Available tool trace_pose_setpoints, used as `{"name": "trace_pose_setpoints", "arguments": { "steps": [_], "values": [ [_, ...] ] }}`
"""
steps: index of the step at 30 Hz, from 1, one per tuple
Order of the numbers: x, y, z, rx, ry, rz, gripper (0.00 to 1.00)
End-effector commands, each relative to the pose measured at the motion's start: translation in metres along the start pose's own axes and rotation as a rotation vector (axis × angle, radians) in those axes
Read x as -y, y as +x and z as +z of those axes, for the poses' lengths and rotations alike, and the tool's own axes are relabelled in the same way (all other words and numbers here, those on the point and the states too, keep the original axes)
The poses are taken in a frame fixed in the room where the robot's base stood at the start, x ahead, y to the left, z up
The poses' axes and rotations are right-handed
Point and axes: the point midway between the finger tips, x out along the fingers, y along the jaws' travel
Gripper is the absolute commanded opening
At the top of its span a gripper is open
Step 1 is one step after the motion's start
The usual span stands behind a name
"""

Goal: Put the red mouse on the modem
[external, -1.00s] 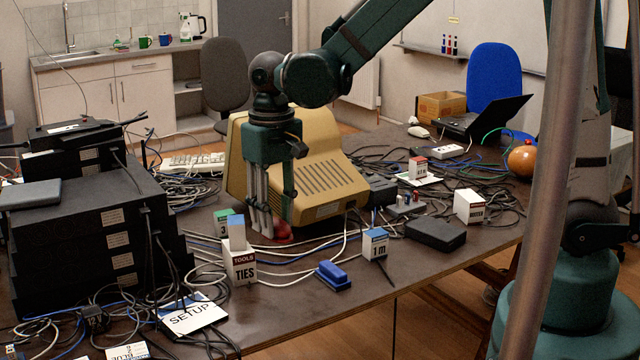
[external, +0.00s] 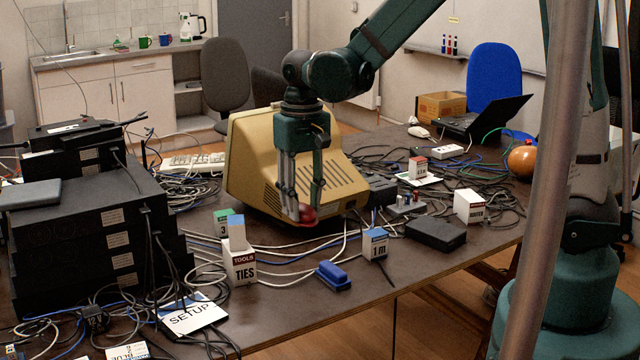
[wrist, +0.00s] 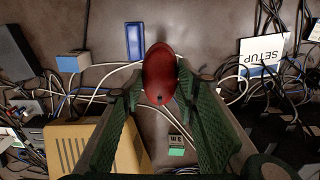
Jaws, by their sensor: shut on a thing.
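The red mouse (external: 307,213) is between the fingers of my gripper (external: 302,208), held above the table in front of the beige monitor. In the wrist view the red mouse (wrist: 160,72) shows between the two green finger pads, which are shut on its sides. No label marks the modem. A flat black box (external: 435,233) lies on the table to the right of my gripper; it may be the modem, but I cannot be sure. A black box (wrist: 16,52) also shows at the wrist view's left edge.
The beige monitor (external: 250,160) stands close behind my gripper. A TIES box (external: 238,262), a blue block (external: 332,275) and a 1 m box (external: 375,243) stand near the front. Black units (external: 80,235) are stacked at left. Loose cables cover much of the table.

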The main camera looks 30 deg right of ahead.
Motion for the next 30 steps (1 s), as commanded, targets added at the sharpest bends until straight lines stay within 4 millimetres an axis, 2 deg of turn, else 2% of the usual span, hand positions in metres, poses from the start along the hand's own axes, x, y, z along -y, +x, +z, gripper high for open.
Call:
{"name": "trace_pose_setpoints", "arguments": {
  "steps": [1, 15, 30],
  "values": [
    [-0.011, 0.001, -0.004, 0.0, 0.02, 0.0, 0.18],
    [-0.102, 0.008, -0.031, 0.0, 0.184, 0.0, 0.18],
    [-0.202, 0.016, -0.043, 0.0, 0.358, 0.0, 0.18]
  ]
}}
